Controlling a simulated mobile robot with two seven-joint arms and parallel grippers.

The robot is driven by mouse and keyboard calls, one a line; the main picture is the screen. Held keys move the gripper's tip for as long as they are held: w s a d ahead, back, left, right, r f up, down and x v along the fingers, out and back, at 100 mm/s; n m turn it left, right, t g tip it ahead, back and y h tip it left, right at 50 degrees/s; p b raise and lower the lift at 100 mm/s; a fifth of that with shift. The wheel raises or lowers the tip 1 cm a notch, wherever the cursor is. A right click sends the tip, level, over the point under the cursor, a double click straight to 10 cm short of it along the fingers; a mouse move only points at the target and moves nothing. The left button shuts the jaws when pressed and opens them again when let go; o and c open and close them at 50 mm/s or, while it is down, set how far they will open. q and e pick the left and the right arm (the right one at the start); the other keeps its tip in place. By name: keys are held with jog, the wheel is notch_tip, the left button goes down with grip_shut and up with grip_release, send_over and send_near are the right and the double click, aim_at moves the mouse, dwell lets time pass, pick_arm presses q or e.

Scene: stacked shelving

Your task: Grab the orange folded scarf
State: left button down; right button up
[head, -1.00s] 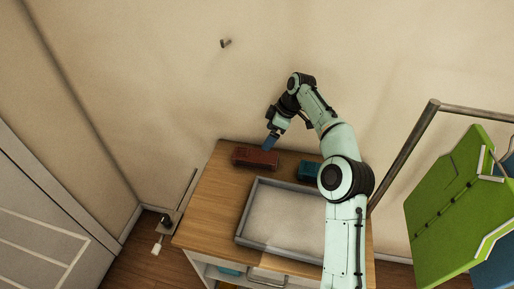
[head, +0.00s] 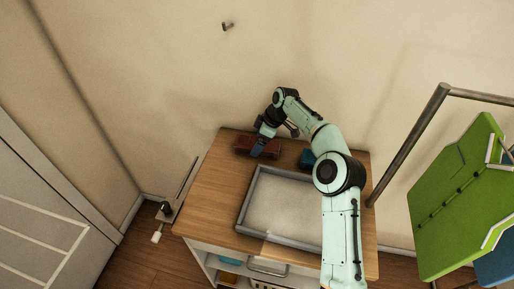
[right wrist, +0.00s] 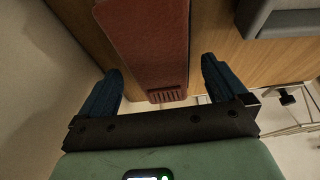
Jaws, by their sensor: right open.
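The folded scarf (head: 271,151) looks rust-red to orange-brown and lies flat on the wooden table top near its back left edge. In the right wrist view the scarf (right wrist: 148,45) runs lengthwise, with its fringed end between the two fingers. In the right wrist view my right gripper (right wrist: 162,72) is open, with blue fingers apart on either side of the scarf. No finger visibly touches it. My left gripper is not in view.
A teal folded item (head: 306,158) lies right of the scarf, partly behind my arm. A grey-rimmed tray (head: 247,200) fills the front of the table top (head: 208,200). The wall is close behind. A metal rail (head: 408,142) with a green item (head: 458,200) stands at right.

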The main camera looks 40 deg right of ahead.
jog(key=shift+x, duration=1.05)
jog(key=c, duration=1.1)
jog(key=shift+c, duration=0.2)
jog(key=shift+r, duration=0.1)
